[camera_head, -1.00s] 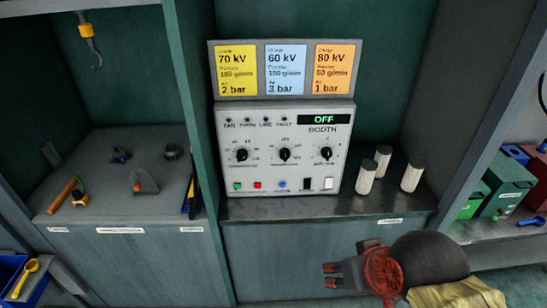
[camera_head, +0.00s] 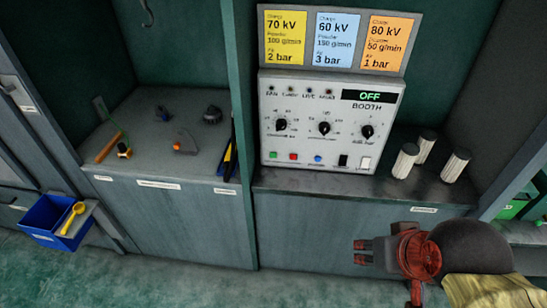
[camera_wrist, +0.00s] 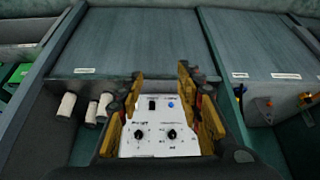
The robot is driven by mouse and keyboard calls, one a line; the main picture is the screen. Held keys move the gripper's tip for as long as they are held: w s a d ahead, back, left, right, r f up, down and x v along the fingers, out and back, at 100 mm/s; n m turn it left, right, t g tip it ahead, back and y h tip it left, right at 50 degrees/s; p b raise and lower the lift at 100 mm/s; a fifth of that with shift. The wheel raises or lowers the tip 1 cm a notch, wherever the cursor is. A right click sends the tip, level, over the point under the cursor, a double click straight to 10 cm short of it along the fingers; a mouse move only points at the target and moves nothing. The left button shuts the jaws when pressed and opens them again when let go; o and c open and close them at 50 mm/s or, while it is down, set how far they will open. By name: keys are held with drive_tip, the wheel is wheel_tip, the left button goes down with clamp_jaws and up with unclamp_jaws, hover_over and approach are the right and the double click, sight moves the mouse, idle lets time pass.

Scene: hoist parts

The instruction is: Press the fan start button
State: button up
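The booth control panel (camera_head: 330,140) stands upright on a dark shelf, its display reading OFF. Along its lower edge are a green button (camera_head: 273,155), a red button (camera_head: 293,157), a blue button (camera_head: 318,160), a black switch (camera_head: 342,161) and a white switch (camera_head: 365,163). Their small labels are not legible. My gripper (camera_head: 363,251) is below and in front of the panel, apart from it. In the wrist view the fingers are spread and empty, with the panel (camera_wrist: 155,140) upside down between them. The green and red buttons are hidden there.
Three pale ribbed cylinders (camera_head: 424,147) stand on the shelf right of the panel. A divider post (camera_head: 243,130) rises at its left, beside a bench (camera_head: 140,125) with loose parts. A blue bin (camera_head: 45,222) with a yellow scoop (camera_head: 73,218) hangs lower left. Space before the panel is clear.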

clamp_jaws()
idle(1.5)
